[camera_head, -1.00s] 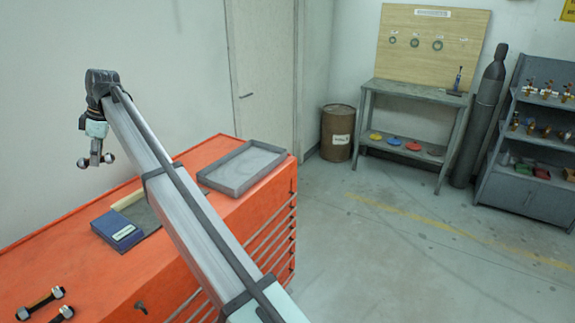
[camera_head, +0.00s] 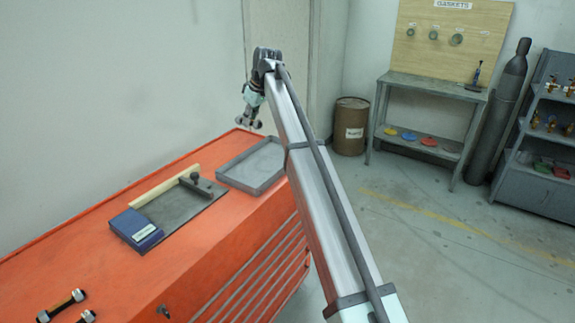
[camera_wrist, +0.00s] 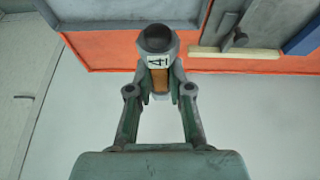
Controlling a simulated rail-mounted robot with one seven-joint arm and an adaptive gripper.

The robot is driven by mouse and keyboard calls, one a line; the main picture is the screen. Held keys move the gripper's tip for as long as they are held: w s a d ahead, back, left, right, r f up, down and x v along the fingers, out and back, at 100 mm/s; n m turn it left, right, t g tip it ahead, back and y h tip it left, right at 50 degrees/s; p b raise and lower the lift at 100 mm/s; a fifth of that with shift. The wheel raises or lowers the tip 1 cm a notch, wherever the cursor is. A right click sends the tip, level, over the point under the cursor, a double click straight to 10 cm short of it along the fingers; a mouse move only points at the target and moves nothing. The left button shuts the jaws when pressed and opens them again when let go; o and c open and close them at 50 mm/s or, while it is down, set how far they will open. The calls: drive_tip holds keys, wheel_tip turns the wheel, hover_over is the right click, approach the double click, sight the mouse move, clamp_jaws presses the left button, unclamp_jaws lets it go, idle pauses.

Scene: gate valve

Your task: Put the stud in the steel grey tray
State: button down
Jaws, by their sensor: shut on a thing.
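My gripper (camera_head: 250,112) is shut on a stud and holds it in the air near the back edge of the orange cabinet top. The steel grey tray (camera_head: 262,165) lies on the cabinet top, in front of and below the gripper in the head view. It looks empty there. It also shows at the upper edge of the wrist view (camera_wrist: 100,12).
More studs (camera_head: 62,304) lie at the lower left. The wall is behind the cabinet (camera_head: 230,232).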

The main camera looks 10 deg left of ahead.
sight(250, 174)
drive_tip(key=shift+f, duration=0.1)
drive_tip(key=f+p, duration=0.2)
drive_tip(key=f, duration=0.8)
drive_tip(key=f+p, duration=0.3)
drive_tip(key=f, duration=0.6)
drive_tip(key=shift+a+f+p, duration=0.2)
drive_tip(key=shift+f+p, duration=0.1)
drive_tip(key=shift+f, duration=0.05)
drive_tip(key=shift+f, duration=0.15)
drive_tip(key=c, duration=1.1)
unclamp_jaws()
drive_tip(key=shift+r, duration=0.25)
drive_tip(key=b+v, duration=0.3)
drive_tip(key=v, duration=0.9)
drive_tip(key=shift+s+f, duration=0.1)
